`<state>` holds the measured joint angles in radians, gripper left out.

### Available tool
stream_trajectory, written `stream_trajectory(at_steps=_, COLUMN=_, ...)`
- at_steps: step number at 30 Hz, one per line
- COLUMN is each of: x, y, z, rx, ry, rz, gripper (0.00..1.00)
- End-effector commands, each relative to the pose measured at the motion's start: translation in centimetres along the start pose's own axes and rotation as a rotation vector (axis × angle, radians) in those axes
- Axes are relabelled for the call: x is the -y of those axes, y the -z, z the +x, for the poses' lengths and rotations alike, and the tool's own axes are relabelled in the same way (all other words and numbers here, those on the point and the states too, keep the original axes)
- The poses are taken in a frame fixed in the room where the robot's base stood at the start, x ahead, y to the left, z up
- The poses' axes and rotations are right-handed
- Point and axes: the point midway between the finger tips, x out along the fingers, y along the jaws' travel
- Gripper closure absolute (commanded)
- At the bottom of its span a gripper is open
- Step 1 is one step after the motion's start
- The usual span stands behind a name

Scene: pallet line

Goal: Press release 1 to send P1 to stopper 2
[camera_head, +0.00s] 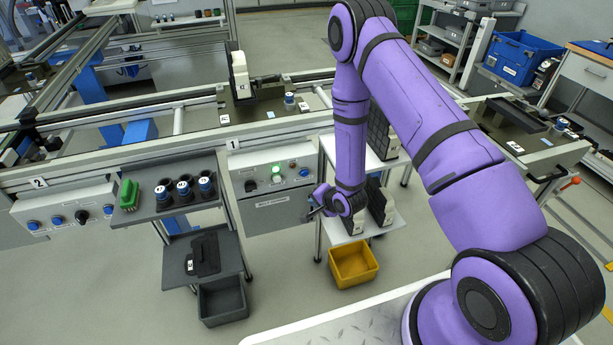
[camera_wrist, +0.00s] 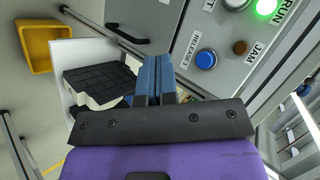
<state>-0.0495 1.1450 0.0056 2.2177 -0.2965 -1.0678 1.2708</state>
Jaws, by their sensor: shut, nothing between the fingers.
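The control box marked 1 (camera_head: 262,185) hangs below the conveyor, with a lit green light (camera_head: 278,168) and a blue button (camera_head: 304,172) at its right. In the wrist view, the blue button (camera_wrist: 206,58) carries a release label beside it. My gripper (camera_head: 314,208) is at the box's lower right; its blue fingers (camera_wrist: 153,72) are shut and empty, pointing at the box face, apart from the button, which lies to their right. A dark pallet (camera_head: 270,112) stands on the conveyor behind box 1; I cannot read its tag. Stopper 2 is not clearly visible.
A second box marked 2 (camera_head: 65,210) is at the left. A shelf stand with blue-topped cups (camera_head: 183,188) stands between the boxes. A rack and a yellow bin (camera_head: 353,264) are beside my gripper. Another pallet (camera_head: 510,128) is at the right.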

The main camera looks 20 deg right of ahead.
Motion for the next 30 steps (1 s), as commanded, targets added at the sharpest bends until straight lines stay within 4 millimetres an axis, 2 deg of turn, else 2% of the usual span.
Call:
stream_trajectory(at_steps=11, x=0.5, y=0.5, z=0.7, rx=0.000, ry=0.001, rz=-0.002, gripper=1.00)
stream_trajectory(at_steps=30, x=4.0, y=4.1, z=5.6, rx=-0.001, ry=-0.001, rz=0.000, gripper=1.00)
